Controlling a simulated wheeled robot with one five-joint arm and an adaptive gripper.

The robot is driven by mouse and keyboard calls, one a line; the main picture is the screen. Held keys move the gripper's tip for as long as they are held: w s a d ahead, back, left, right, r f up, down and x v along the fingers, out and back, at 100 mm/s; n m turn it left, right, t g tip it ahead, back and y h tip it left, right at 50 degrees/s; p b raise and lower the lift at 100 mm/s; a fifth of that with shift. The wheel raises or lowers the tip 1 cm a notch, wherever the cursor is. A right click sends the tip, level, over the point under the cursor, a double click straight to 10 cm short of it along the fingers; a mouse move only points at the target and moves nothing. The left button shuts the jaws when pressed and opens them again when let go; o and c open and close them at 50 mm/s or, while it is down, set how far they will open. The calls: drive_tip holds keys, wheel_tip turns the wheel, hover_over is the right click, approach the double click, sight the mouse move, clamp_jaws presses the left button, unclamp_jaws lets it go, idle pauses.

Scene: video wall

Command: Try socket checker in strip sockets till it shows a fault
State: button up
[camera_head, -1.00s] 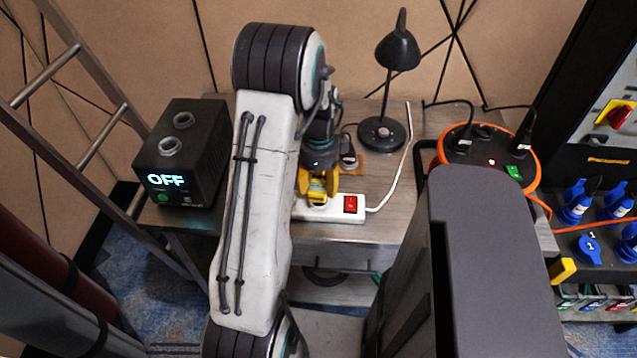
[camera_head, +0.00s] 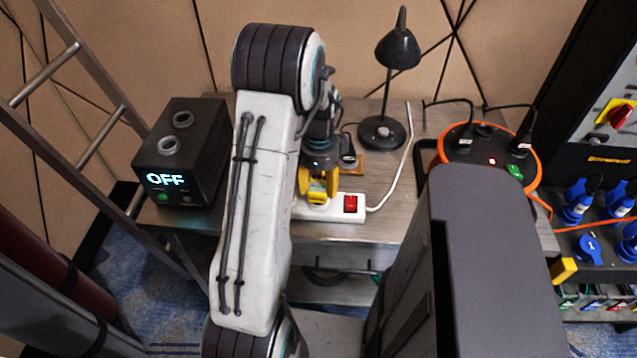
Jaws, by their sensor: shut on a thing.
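My gripper (camera_head: 319,185) is shut on the yellow socket checker (camera_head: 318,197), at the white strip's visible end. The checker sits at the strip's top face; I cannot tell whether it is fully plugged in, and its lights are not readable. The white power strip (camera_head: 335,214) lies on the grey table with a red switch (camera_head: 350,203) at its right end. Its left part is hidden behind my arm. A white cable (camera_head: 390,184) leaves the strip's right end and runs up the table.
A black box reading OFF (camera_head: 180,155) stands left. A black lamp (camera_head: 383,132) stands behind the strip, near a black plug on a small wooden piece (camera_head: 349,158). An orange cable reel (camera_head: 490,160) is at right. A ladder (camera_head: 75,90) leans at far left.

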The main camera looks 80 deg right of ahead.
drive_tip(key=shift+f+b, duration=0.75)
drive_tip(key=shift+f, duration=0.15)
idle(0.6)
drive_tip(key=o, duration=1.7)
drive_tip(key=shift+r, duration=0.2)
drive_tip(key=shift+r+p, duration=2.2)
drive_tip(key=shift+r, duration=0.65)
